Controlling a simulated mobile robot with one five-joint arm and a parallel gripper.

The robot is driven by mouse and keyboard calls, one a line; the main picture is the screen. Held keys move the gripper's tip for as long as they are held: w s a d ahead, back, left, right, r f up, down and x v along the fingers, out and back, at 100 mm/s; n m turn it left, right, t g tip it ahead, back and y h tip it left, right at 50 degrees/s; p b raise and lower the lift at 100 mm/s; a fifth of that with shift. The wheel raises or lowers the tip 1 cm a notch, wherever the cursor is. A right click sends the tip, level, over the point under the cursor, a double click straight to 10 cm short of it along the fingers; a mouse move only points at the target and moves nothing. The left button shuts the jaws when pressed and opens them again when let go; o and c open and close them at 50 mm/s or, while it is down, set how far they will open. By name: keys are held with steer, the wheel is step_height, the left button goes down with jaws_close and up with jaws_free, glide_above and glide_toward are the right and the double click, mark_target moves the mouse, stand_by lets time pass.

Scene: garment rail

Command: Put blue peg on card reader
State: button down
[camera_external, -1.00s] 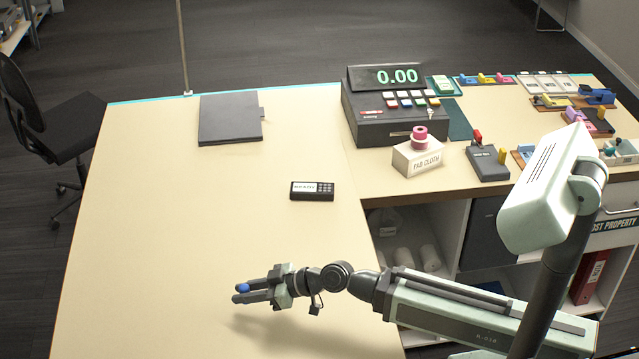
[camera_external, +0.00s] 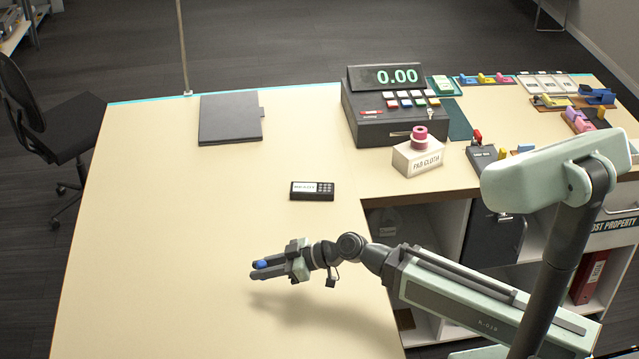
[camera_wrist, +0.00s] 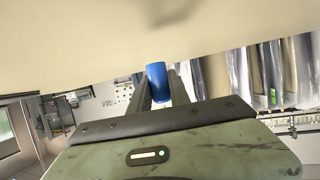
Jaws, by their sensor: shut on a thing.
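My gripper (camera_external: 258,269) is shut on the blue peg (camera_external: 263,264), above the front part of the counter, with its fingers pointing left. In the wrist view the blue peg (camera_wrist: 157,82) stands out between the two dark fingers. A small black device with a keypad and a white label (camera_external: 312,191) lies flat on the counter, up and to the right of my gripper; it looks like the card reader, but its label is too small to read surely. The peg is apart from it.
A dark flat folder (camera_external: 230,119) lies at the back left. A cash register (camera_external: 390,121) and a box labelled cloth (camera_external: 418,158) stand at the right, near a grey device with a red and a yellow part (camera_external: 482,157).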

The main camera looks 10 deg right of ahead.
steer(key=w+d+r+m+t+h+p, duration=0.25)
steer(key=w+d+m+t, duration=0.25)
steer(key=w+d, duration=1.9)
steer(key=b, duration=0.2)
glide_above(312, 188)
steer(key=shift+f, duration=0.75)
step_height(312, 188, down, 4)
steer(key=b, duration=0.4)
steer(key=shift+r, duration=0.25)
steer(key=shift+f, duration=0.2)
steer(key=c, duration=1.2)
jaws_free()
steer(key=shift+r, duration=0.1)
